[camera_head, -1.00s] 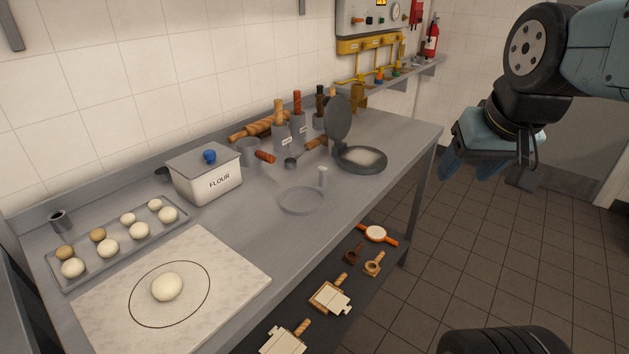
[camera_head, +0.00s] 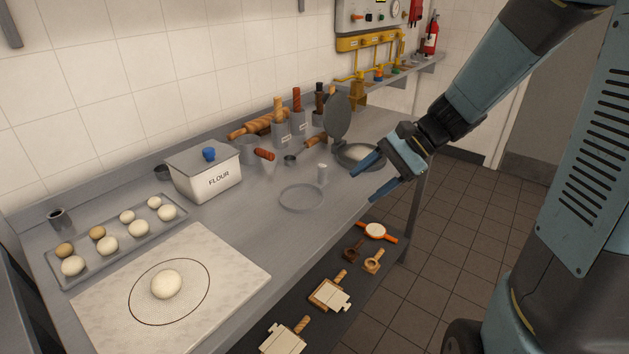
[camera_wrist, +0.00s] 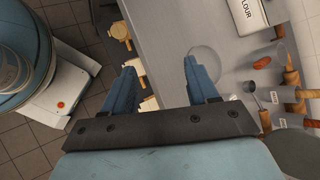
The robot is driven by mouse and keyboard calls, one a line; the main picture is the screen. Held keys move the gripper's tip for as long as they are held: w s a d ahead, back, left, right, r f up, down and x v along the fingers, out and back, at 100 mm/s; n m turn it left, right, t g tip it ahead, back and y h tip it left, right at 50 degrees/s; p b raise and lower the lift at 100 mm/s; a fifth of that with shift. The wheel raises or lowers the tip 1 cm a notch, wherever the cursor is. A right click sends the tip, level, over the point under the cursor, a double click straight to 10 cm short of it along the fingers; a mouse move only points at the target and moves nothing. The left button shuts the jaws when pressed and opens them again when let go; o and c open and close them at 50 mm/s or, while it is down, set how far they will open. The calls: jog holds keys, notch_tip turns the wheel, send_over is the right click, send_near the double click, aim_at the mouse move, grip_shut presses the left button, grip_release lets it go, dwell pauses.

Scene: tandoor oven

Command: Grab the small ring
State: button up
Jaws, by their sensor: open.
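A thin grey ring (camera_head: 302,211) lies flat on the steel table (camera_head: 235,225), to the right of the dough board. It is the only clear ring I make out on the table, and its size is hard to judge. In the wrist view its faint rim (camera_wrist: 219,60) shows beside and partly behind the right finger. My gripper (camera_head: 366,183) is open and empty, to the right of the ring and apart from it, near the table's front edge. In the wrist view both fingers of my gripper (camera_wrist: 160,65) are spread with nothing between them.
A flour box (camera_head: 205,177), a dough tray (camera_head: 67,278) and a board (camera_head: 225,265) are on the left. Wooden tools (camera_head: 330,295) lie on the lower shelf.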

jog(key=w+f+m+t+y, duration=0.2)
jog(key=w+f+m, duration=0.1)
jog(key=w+m, duration=0.1)
jog(key=w+d+f+m+t+y, duration=0.1)
jog(key=w+f+m+t+y, duration=0.1)
jog(key=w, duration=0.5)
jog(key=w+f+m+t+y, duration=0.3)
jog(key=w+f+m, duration=0.3)
jog(key=m, duration=0.2)
jog(key=shift+w+d+f+t, duration=0.1)
jog(key=shift+d+t, duration=0.05)
jog(key=shift+t, duration=0.25)
send_near(307, 186)
jog(key=w+a+r, duration=0.1)
jog(key=w+a, duration=0.1)
jog(key=w+a+r, duration=0.1)
jog(key=w+a, duration=0.1)
jog(key=w+a+r, duration=0.2)
jog(key=shift+w+a, duration=0.3)
jog(key=shift+c, duration=0.2)
grip_shut()
